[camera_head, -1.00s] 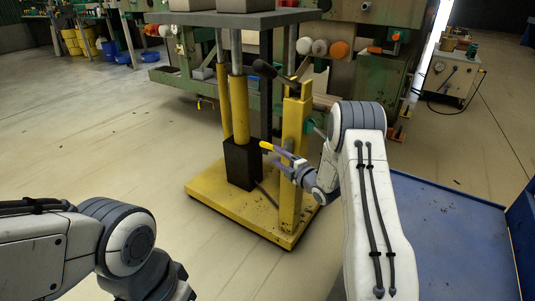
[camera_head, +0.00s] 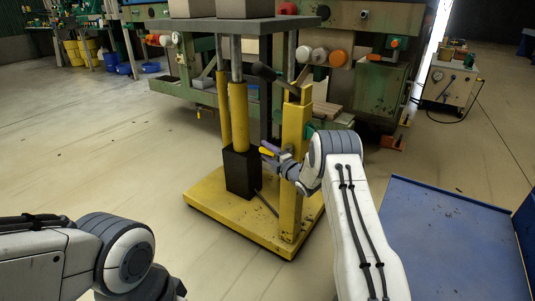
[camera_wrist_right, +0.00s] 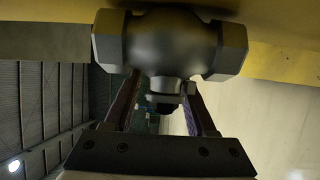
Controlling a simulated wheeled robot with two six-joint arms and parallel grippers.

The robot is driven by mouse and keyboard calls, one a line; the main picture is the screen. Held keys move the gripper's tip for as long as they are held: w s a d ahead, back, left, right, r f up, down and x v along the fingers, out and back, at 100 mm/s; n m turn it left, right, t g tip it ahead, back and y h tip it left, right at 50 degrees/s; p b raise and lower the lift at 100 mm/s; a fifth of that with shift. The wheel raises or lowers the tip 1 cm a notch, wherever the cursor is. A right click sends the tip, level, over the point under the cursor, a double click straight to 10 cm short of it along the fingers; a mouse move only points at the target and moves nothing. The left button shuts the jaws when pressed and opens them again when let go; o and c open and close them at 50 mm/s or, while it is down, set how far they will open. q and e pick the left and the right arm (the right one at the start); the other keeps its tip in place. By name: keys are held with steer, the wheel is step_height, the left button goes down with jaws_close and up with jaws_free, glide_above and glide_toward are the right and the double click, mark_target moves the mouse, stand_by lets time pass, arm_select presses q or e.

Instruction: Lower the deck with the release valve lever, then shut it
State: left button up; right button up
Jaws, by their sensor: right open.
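The grey deck (camera_head: 290,24) stands raised on yellow and chrome columns (camera_head: 238,118), with two grey blocks on top. My right gripper (camera_head: 268,150) is open beside the yellow post of the lift. The small yellow lever (camera_head: 267,152) shows right at its fingertips; the gripper partly hides it, and I cannot tell whether they touch. In the right wrist view the dark valve body (camera_wrist_right: 165,42) fills the space beyond the parted fingers (camera_wrist_right: 162,95), and its lower nut shows between them. My left arm enters at lower left; its gripper is outside the picture.
The yellow base plate (camera_head: 215,208) lies on the floor under the lift. A black-gripped handle (camera_head: 265,72) sticks out from the post top (camera_head: 298,92). A blue surface (camera_head: 445,235) lies at right. A green machine (camera_head: 345,85) stands close behind. Floor at left is clear.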

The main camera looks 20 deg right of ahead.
jaws_close()
stand_by(1.4)
